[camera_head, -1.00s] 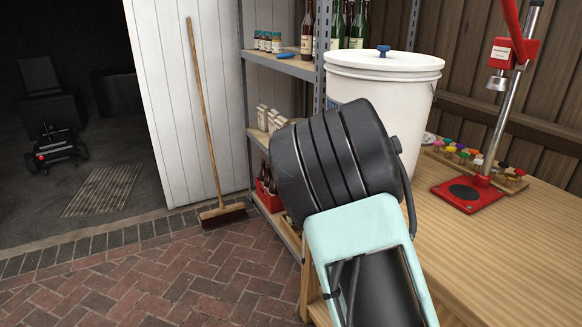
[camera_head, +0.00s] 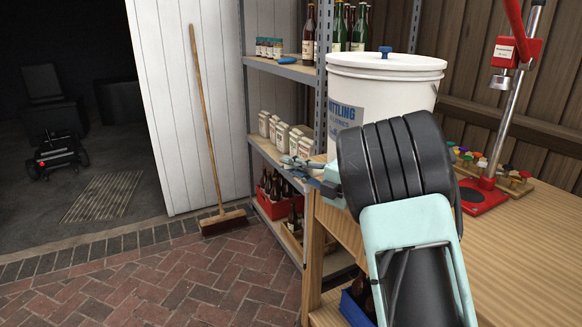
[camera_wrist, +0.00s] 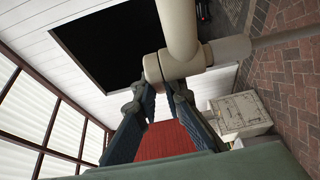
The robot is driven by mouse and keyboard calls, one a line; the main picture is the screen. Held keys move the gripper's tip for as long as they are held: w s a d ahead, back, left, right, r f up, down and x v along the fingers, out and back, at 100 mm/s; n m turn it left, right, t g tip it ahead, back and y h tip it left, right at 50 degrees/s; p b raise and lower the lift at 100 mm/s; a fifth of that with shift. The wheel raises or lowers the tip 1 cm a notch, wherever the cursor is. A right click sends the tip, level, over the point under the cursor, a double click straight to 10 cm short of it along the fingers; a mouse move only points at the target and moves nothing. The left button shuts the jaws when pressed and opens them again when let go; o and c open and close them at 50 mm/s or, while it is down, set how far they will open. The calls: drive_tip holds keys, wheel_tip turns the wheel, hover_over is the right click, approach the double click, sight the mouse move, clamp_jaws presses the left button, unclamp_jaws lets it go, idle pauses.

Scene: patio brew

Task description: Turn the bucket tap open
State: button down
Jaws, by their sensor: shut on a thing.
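The white bucket (camera_head: 395,95) with a lid, a blue knob and a blue-lettered label stands on the wooden bench in the head view. My gripper (camera_head: 297,162) is at its lower left, beyond the bench's corner. In the wrist view my gripper (camera_wrist: 163,85) has its two blue-padded fingers closed in on a cream, pipe-like piece (camera_wrist: 180,30), apparently the bucket's tap. A cream round arm (camera_wrist: 228,48) of this piece points right. Which part is the handle I cannot tell. My arm hides the bucket's lower front in the head view, and the tap cannot be made out there.
The wooden bench (camera_head: 520,255) holds a red bottle capper (camera_head: 485,190) and colourful small pieces (camera_head: 515,173) at right. A metal shelf with bottles and cartons (camera_head: 283,135) stands close behind my gripper. A broom (camera_head: 210,130) leans on the white wall. The brick floor (camera_head: 190,275) is clear at left.

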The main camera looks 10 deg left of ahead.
drive_tip(key=c, duration=2)
unclamp_jaws()
drive_tip(key=shift+d, duration=0.1)
drive_tip(key=v, duration=1.2)
drive_tip(key=shift+c, duration=0.2)
